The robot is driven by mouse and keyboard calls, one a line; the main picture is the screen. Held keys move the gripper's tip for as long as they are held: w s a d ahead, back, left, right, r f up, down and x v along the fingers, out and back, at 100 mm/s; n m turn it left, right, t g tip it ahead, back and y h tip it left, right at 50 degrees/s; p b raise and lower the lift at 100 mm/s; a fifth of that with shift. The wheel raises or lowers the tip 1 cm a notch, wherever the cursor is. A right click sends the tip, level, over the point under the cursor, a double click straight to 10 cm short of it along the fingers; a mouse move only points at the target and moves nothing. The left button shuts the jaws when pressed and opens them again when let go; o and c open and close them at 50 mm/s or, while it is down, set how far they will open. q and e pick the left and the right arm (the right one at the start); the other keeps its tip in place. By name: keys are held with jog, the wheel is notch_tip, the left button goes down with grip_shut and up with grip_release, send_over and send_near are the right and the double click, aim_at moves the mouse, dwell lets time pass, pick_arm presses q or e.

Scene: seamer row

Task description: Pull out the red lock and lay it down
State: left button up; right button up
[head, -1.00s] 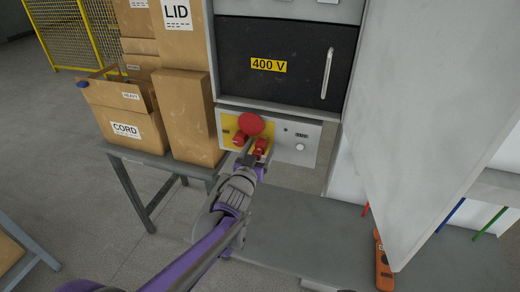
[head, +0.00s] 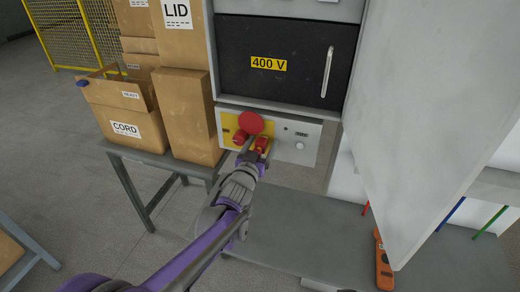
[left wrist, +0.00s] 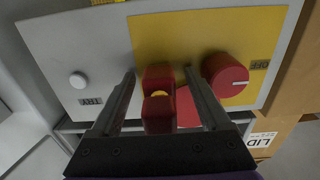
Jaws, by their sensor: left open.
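In the left wrist view the lock (left wrist: 158,118) stands between the two fingers of my left gripper (left wrist: 160,76). The gripper is open, with a visible gap on each side of the lock. In the head view my left gripper (head: 252,158) is right at the lock and covers its lower part. My right gripper is not in view.
A red rotary knob (left wrist: 226,75) is close beside one finger. Cardboard boxes (head: 125,108) stand left of the panel. A large grey door (head: 425,120) hangs open at right. The grey bench top (head: 285,235) below has free room; an orange meter (head: 384,265) lies at its right.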

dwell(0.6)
pick_arm(q)
grip_shut()
dwell(0.4)
jog(key=shift+s, duration=0.1)
jog(key=shift+s+a, duration=0.15)
jog(key=shift+s, duration=0.15)
jog(key=shift+s+a, duration=0.1)
jog(key=shift+s, duration=0.35)
jog(key=shift+b+v, duration=0.65)
jog(key=shift+v, duration=1.45)
